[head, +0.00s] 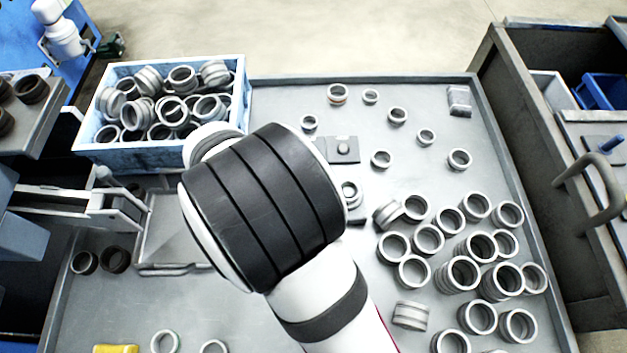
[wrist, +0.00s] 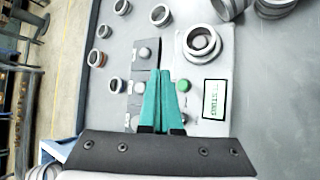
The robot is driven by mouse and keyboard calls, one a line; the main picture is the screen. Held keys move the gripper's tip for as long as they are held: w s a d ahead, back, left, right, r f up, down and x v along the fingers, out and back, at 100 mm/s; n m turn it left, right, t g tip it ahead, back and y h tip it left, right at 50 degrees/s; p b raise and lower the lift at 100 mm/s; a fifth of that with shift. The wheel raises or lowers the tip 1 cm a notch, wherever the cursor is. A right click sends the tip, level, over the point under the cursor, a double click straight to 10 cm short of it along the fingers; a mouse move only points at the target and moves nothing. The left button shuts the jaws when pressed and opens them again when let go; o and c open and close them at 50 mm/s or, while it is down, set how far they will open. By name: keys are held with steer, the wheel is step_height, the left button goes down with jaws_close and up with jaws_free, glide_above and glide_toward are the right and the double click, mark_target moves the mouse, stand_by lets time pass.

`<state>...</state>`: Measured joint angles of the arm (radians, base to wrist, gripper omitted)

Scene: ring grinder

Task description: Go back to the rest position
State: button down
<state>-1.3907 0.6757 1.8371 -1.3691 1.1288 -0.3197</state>
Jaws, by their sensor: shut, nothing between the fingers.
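My gripper (wrist: 163,100) shows in the wrist view with two teal fingers close together, shut and empty. It hangs above a grey panel with round buttons, one of them a green button (wrist: 183,85). Beside the button is a small display (wrist: 214,99) with green marks, and a ring stands on a round holder (wrist: 201,42). In the head view my black and white arm covers the middle of the table, and my gripper is hidden behind it. Part of the holder with a ring (head: 349,192) shows just right of my arm.
A blue crate (head: 113,151) full of rings stands at the back left. Many loose rings (head: 463,273) stand on the right side of the grey table (head: 270,93). A yellow object (head: 116,349) lies at the front left. A dark cabinet (head: 520,105) borders the right side.

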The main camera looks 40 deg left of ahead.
stand_by(0.3)
steer(key=w+d+r+m+g+h, duration=0.1)
steer(key=d+r+m+g+h, duration=0.2)
steer(key=d+m, duration=0.75)
steer(key=w+d+r+m+g, duration=0.2)
steer(key=d+r+m+g, duration=0.3)
steer(key=d, duration=1.1)
steer(key=s+d+r+m+y, duration=0.1)
steer(key=s+d+m+y, duration=0.2)
steer(key=s+m, duration=0.3)
steer(key=s+d+r+m+g+y, duration=0.1)
steer(key=s+d+m+y, duration=0.2)
steer(key=s+m, duration=0.4)
steer(key=shift+s+d+r+m, duration=0.15)
steer(key=shift+d+r+m, duration=0.25)
steer(key=shift+m, duration=0.75)
steer(key=c, duration=1.5)
jaws_free()
steer(key=shift+c, duration=0.2)
